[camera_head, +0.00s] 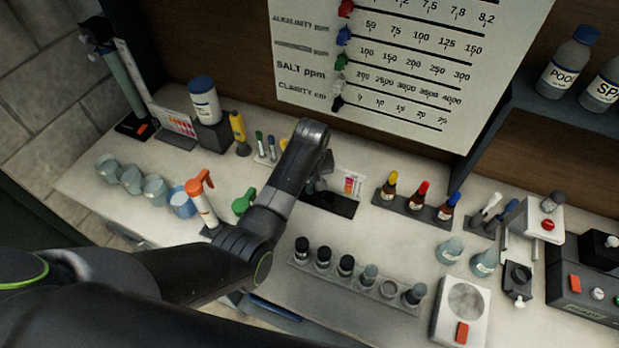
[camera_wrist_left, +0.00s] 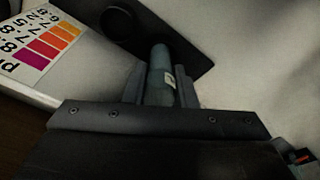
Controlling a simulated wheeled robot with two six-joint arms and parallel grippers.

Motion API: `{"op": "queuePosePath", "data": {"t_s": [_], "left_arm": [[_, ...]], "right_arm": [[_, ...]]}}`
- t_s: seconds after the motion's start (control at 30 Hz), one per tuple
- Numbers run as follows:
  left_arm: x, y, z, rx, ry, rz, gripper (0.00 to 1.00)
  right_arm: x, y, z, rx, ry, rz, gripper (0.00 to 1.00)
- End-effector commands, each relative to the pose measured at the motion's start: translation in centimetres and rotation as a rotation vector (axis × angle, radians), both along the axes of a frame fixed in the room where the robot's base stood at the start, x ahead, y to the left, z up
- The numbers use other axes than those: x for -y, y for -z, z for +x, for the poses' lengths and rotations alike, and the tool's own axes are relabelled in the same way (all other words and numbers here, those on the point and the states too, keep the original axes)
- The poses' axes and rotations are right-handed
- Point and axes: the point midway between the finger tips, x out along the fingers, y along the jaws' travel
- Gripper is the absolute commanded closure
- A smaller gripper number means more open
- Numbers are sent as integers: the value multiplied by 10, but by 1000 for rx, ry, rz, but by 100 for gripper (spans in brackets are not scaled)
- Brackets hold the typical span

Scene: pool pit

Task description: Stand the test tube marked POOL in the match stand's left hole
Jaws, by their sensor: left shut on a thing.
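My left gripper (camera_head: 316,186) is at the match stand (camera_head: 335,205), a dark block in front of a colour card (camera_head: 352,184). In the left wrist view my gripper (camera_wrist_left: 160,92) is shut on a grey-blue test tube (camera_wrist_left: 160,70). The tube has a pale label that is only partly visible and that I cannot read. Its far end overlaps the dark stand (camera_wrist_left: 190,62); I cannot tell whether it is in a hole. A round dark opening (camera_wrist_left: 117,22) shows beside it. My arm hides part of the stand in the head view. My right gripper is not in view.
A rack of dark-capped vials (camera_head: 346,266) stands in front of the stand. Some counter right of the stand is clear.

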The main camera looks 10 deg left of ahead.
Motion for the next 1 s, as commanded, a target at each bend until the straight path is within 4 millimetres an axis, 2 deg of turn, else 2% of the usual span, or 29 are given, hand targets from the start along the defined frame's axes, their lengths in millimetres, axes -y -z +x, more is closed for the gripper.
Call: {"op": "queuePosePath", "data": {"t_s": [0.2,0.23,0.4,0.43,0.83,1.0], "left_arm": [[0,3,0,0,0,0,97],[0,3,0,0,0,0,74],[0,3,0,0,0,0,52],[0,3,0,0,0,0,50],[0,2,0,2,0,-1,50],[1,-8,1,4,0,-2,50]], "right_arm": [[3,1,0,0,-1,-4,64],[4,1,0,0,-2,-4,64],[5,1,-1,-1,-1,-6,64],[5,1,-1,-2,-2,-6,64],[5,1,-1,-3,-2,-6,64],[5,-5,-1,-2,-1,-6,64]]}}
